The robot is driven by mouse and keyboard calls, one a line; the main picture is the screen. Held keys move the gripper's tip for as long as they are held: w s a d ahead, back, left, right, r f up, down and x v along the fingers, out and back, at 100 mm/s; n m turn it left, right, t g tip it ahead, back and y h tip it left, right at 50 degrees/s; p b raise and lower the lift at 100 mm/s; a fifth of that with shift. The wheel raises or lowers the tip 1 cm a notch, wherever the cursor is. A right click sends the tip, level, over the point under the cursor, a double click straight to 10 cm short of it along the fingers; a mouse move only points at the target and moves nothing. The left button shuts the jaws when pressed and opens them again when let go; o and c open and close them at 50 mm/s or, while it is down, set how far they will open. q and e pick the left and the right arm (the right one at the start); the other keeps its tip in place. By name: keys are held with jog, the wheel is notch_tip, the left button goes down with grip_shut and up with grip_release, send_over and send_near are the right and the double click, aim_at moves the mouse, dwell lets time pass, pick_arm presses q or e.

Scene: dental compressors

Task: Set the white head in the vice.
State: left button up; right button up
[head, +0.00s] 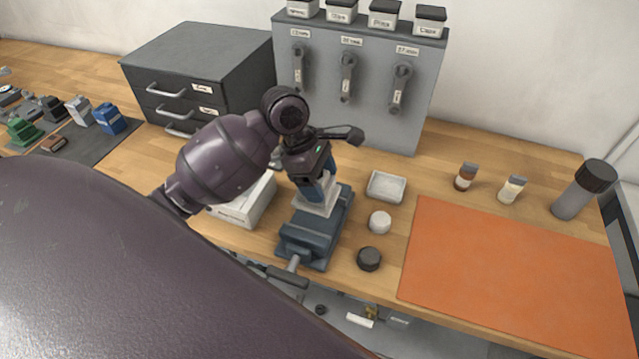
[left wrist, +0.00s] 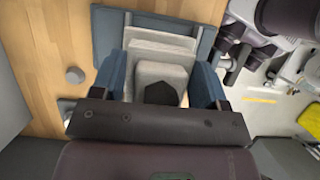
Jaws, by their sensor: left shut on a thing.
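The white head (head: 318,203) is a pale block held between the blue fingertips of my left gripper (head: 316,187). In the left wrist view the pale head (left wrist: 160,78) sits between the two fingers, with a dark patch on its near end. The blue-grey vice (head: 308,246) stands at the front of the bench, directly below the gripper, with its handle towards me. The head is at the level of the vice jaws or just above them. The fingers and wrist hide the contact, so I cannot tell whether it is seated. My right gripper is not clearly visible.
A white open box (head: 243,208) stands close left of the vice. A small white tray (head: 386,187), a white puck (head: 380,222) and a dark puck (head: 369,259) lie to its right. An orange mat (head: 515,270) is clear. A tool panel (head: 355,90) stands behind.

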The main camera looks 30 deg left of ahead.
pick_arm(q)
notch_tip(320, 180, down, 2)
jog(key=b, duration=0.3)
jog(key=p, duration=0.3)
jog(key=shift+r+p, duration=0.3)
jog(key=shift+r, duration=0.1)
jog(key=shift+f+p, duration=0.1)
jog(key=shift+p, duration=0.3)
jog(key=shift+w+f+p, duration=0.1)
jog(key=shift+f+p, duration=0.15)
jog(key=shift+p, duration=0.15)
jog(key=shift+f, duration=0.2)
pick_arm(e)
jog(key=shift+r, duration=0.8)
pick_arm(q)
jog(key=shift+s+f+p, duration=0.2)
jog(key=shift+f+p, duration=0.05)
jog(key=shift+p, duration=0.8)
pick_arm(e)
jog(key=shift+r, duration=0.75)
pick_arm(q)
jog(key=shift+f, duration=1.65)
dwell(0.5)
